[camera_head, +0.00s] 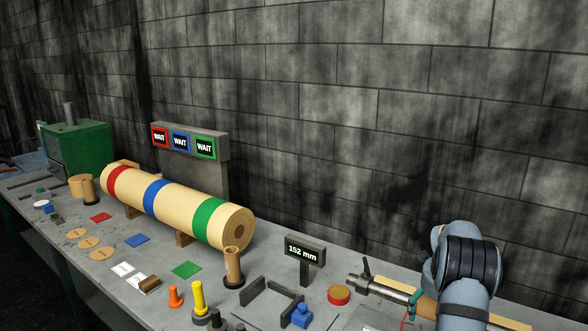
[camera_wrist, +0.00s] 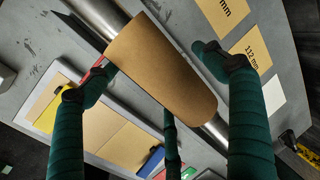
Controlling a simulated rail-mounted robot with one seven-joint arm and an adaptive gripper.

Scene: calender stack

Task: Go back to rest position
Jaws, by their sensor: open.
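My gripper (camera_wrist: 153,62) shows in the wrist view as dark green fingers with black tips. It is open, with its fingers spread on either side of a brown roll (camera_wrist: 165,75). The roll sits around a metal shaft (camera_wrist: 95,18); whether any finger touches it cannot be told. In the head view my blue-grey arm (camera_head: 463,270) reaches down at the lower right, over the bench. A teal bit of a finger shows beside the metal shaft (camera_head: 385,287), and the rest of the gripper is hidden behind the arm.
A large cream roll (camera_head: 175,205) with red, blue and green bands lies on the bench. Behind it stands a panel (camera_head: 190,141) with three WAIT signs. A "152 mm" display (camera_head: 304,250) stands left of my arm. Small pegs and blocks crowd the front.

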